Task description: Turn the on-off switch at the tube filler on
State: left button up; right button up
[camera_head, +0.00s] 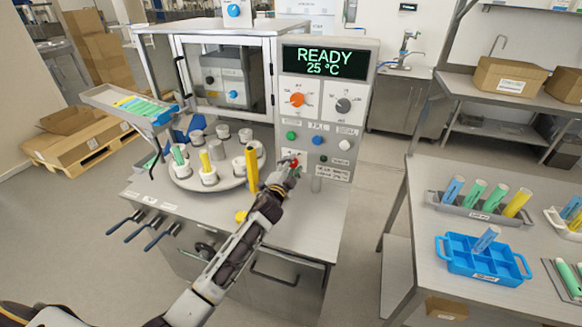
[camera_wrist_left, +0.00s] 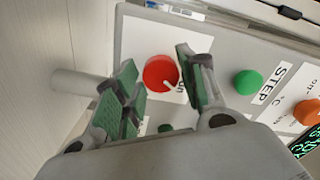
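The tube filler (camera_head: 330,110) stands in the middle of the head view, its display (camera_head: 325,63) lit with "READY 25 °C". Its red round switch (camera_head: 295,160) sits low on the front panel, partly hidden by my left gripper (camera_head: 284,174). In the left wrist view the red switch (camera_wrist_left: 160,73) shows with a white pointer mark towards its lower right, near lettering that looks like "on". My right gripper is not in view.
Green (camera_head: 291,136), blue (camera_head: 319,140) and white (camera_head: 344,145) buttons lie above the switch, with orange (camera_head: 297,99) and grey (camera_head: 343,105) knobs higher up. A turntable (camera_head: 225,180) with tubes stands to the left. A side table (camera_head: 420,260) with a blue crate (camera_head: 455,263) is right.

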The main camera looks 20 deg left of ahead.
pick_arm(q)
jog(key=shift+o, duration=1)
jog(key=s, duration=1.2)
jog(key=shift+a, duration=0.25)
